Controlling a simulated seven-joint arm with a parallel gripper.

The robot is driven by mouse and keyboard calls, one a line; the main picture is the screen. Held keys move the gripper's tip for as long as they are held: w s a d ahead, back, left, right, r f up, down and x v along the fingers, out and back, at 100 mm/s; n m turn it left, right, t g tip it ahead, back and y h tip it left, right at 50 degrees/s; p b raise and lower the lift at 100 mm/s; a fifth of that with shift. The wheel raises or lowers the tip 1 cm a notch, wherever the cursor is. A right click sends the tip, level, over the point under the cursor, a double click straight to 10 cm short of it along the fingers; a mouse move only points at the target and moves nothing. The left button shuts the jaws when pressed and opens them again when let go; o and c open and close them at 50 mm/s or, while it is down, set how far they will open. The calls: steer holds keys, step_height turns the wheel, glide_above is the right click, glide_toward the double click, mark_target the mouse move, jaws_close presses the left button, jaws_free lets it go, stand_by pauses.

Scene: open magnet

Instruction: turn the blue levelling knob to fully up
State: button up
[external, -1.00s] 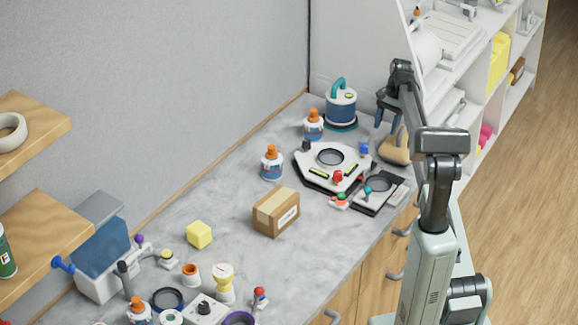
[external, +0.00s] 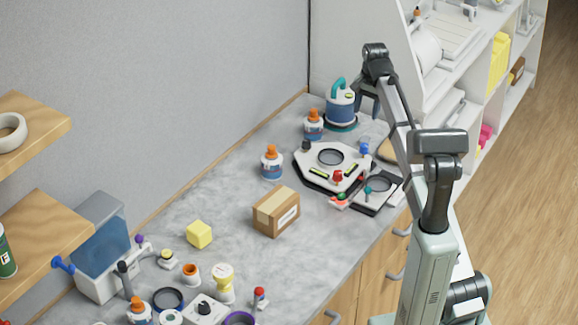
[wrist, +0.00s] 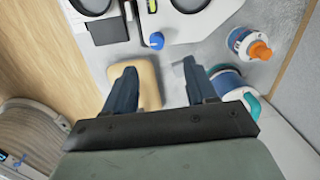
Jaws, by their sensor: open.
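The blue levelling knob (external: 364,149) stands at the right rear corner of a white levelling plate (external: 318,154) on the grey counter. In the wrist view the blue knob (wrist: 157,41) is near the top centre, ahead of my fingertips and between their lines. My gripper (wrist: 157,68) is open and empty, its two dark fingers well apart. In the external view my gripper (external: 368,100) is raised above and behind the knob, not touching it. The plate also carries a red knob (external: 337,176) and a black knob (external: 306,145).
A tan rounded block (wrist: 150,85) lies below my left finger in the wrist view. A blue-and-white jug with teal handle (external: 341,105) stands close to my gripper. Orange-capped bottles (external: 272,162) stand left of the plate. A smaller dark-based device (external: 378,190) sits in front.

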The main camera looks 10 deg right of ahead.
mark_target(364, 145)
steer(key=shift+m+h, duration=0.3)
steer(key=shift+m, duration=0.2)
steer(key=f, duration=1.4)
steer(key=shift+w+d+f, duration=0.2)
steer(key=shift+w, duration=0.2)
jaws_close()
